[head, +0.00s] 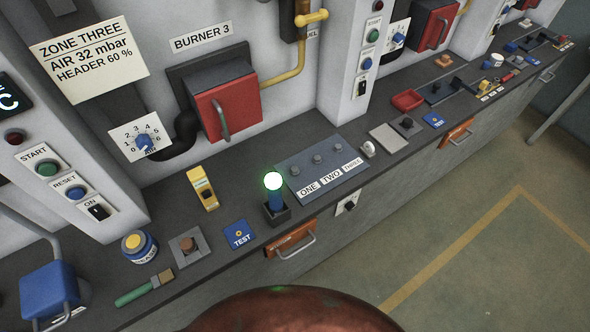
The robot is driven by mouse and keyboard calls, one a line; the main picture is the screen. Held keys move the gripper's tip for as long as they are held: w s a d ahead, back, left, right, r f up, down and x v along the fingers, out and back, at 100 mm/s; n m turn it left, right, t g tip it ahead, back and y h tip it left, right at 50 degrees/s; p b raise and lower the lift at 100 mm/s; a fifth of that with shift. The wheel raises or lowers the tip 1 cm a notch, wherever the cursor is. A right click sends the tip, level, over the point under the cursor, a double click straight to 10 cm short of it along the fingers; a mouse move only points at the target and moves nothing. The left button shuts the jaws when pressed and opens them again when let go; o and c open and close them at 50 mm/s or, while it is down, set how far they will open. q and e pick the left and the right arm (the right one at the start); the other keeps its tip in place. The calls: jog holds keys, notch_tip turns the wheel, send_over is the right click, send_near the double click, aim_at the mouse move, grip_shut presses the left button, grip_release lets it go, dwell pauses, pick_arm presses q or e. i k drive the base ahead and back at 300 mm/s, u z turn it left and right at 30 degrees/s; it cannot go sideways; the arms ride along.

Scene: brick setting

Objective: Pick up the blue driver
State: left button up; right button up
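A blue upright piece (275,203) with a round, glowing pale-green top stands in a dark square holder (278,216) on the grey bench, right of the blue TEST card. It is the upright blue thing nearest the middle of the view. I cannot tell for sure that it is the blue driver. No other clear driver shape shows; small items at the far end of the bench are too small to make out. Neither of my grippers is in view.
Around it are a yellow device (203,188), the TEST card (239,236), a switch panel (320,162), a green-handled brush (145,289) and a blue-yellow tin (139,246). An orange drawer front (291,238) with a protruding handle sits below the bench edge. Open floor lies right.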

aim_at(273, 182)
jog(key=u, duration=1.75)
jog(key=k, duration=0.9)
jog(key=z, duration=1.6)
jog(key=i, duration=0.5)
jog(key=u, duration=0.05)
